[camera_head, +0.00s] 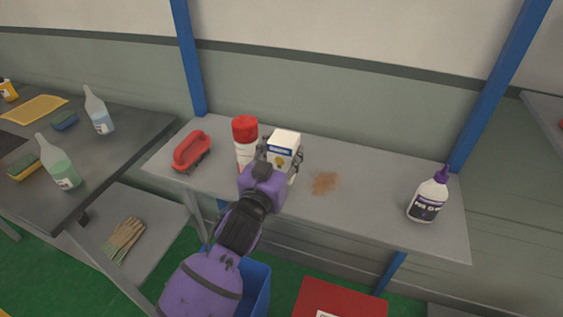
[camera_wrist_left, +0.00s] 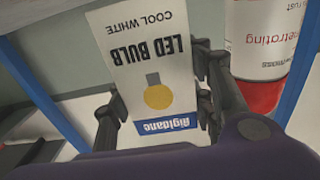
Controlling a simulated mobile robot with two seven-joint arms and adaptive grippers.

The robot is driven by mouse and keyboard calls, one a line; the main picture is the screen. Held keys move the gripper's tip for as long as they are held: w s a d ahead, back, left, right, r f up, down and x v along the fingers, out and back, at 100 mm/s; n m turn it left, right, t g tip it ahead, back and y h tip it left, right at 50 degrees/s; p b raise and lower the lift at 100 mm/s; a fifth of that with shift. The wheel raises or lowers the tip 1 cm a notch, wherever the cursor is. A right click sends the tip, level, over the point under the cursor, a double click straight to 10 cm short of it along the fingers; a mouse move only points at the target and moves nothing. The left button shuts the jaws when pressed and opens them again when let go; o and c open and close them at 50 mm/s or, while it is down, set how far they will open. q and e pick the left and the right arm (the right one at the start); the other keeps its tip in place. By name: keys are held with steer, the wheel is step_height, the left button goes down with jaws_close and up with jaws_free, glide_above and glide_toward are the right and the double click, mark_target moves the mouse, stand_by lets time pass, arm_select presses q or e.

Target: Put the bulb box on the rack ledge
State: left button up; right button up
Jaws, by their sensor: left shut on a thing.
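The bulb box (camera_head: 284,143) is a small white carton with a blue band, on or just above the grey rack ledge (camera_head: 382,190) in the head view; I cannot tell whether it touches. My left gripper (camera_head: 281,158) is shut on it, with a finger on each side. In the left wrist view the bulb box (camera_wrist_left: 146,62) shows upside-down "LED BULB" and "COOL WHITE" print and a yellow bulb picture, between the fingers of the left gripper (camera_wrist_left: 160,105). The box's lower part is partly hidden by the gripper in the head view. My right gripper is not in view.
A red-capped can (camera_head: 245,135) stands close left of the box. A red brush (camera_head: 191,151) lies further left. A brown stain (camera_head: 324,183) is to the right, and a purple-capped bottle (camera_head: 428,197) stands at the right end. The ledge between stain and bottle is clear.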

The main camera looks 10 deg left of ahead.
mark_target(282, 163)
arm_select(q)
steer(key=f, duration=0.4)
steer(key=shift+w+a, duration=0.3)
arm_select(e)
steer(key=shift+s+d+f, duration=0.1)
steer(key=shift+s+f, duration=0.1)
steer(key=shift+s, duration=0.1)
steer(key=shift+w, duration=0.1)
arm_select(q)
steer(key=shift+f, duration=0.1)
steer(key=shift+f, duration=0.15)
steer(key=o, duration=1.1)
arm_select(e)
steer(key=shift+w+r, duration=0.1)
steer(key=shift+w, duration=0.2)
